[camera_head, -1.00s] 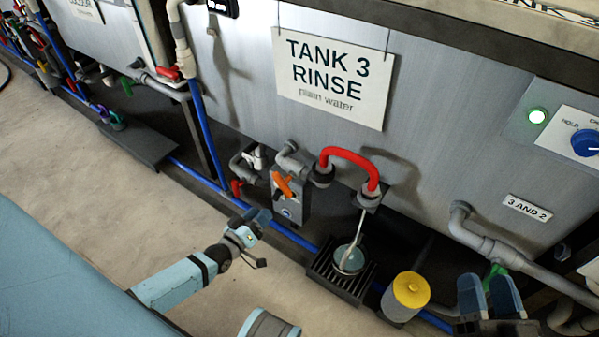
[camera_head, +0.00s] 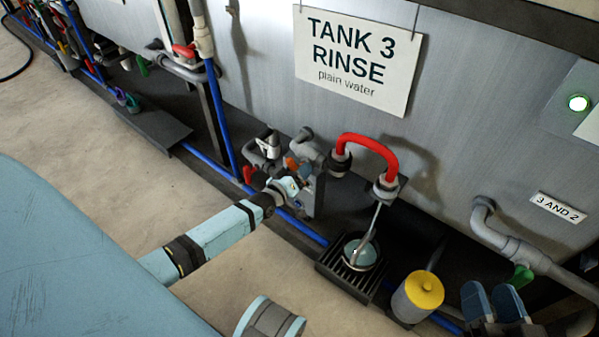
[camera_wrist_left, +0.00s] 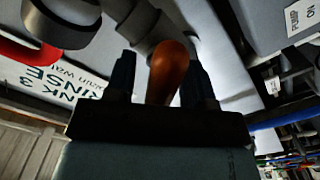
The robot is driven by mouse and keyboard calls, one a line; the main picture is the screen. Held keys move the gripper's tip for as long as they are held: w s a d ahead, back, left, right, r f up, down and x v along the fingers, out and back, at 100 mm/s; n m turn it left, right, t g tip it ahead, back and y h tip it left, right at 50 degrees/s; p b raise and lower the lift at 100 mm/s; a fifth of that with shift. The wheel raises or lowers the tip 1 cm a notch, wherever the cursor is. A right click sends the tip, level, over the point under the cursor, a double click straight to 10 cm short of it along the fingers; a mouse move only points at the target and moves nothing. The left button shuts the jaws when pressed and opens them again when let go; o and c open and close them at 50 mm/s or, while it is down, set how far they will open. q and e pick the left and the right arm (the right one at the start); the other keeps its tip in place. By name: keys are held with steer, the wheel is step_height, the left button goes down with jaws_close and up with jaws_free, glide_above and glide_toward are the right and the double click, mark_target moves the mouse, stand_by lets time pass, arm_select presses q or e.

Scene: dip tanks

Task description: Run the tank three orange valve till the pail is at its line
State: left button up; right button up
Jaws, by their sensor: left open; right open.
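The orange valve handle (camera_head: 291,162) sits on a grey valve body (camera_head: 308,190) below the TANK 3 RINSE sign (camera_head: 358,60). My left gripper (camera_head: 298,167) is at this handle. In the left wrist view the orange handle (camera_wrist_left: 168,72) stands between the two open fingers (camera_wrist_left: 160,85); I cannot tell if they touch it. The pail (camera_head: 362,254) stands on a black slatted grate (camera_head: 342,279) below the red hose's outlet. A thin pale streak runs from the outlet into it. Its line cannot be made out.
A red curved hose (camera_head: 370,144) arches above the grate. A yellow-topped canister (camera_head: 424,290) stands right of the pail. A red-handled valve (camera_head: 248,174) and blue pipe (camera_head: 226,120) lie left of the orange valve. The floor (camera_head: 120,190) at left is clear.

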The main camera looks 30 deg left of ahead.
arm_select(q)
steer(key=shift+w, duration=0.1)
jaws_close()
steer(key=shift+r+m+p, duration=0.1)
steer(key=shift+m+p, duration=0.3)
steer(key=shift+p, duration=0.1)
steer(key=m+p, duration=0.2)
steer(key=shift+m, duration=0.4)
steer(key=shift+a+m+p, duration=0.1)
steer(key=shift+m+p, duration=1.15)
steer(key=shift+m, duration=0.65)
arm_select(e)
step_height(320, 180, up, 8)
steer(key=t, duration=0.3)
steer(key=shift+s+d+m, duration=0.2)
steer(key=shift+d+m, duration=0.1)
steer(key=shift+m, duration=0.1)
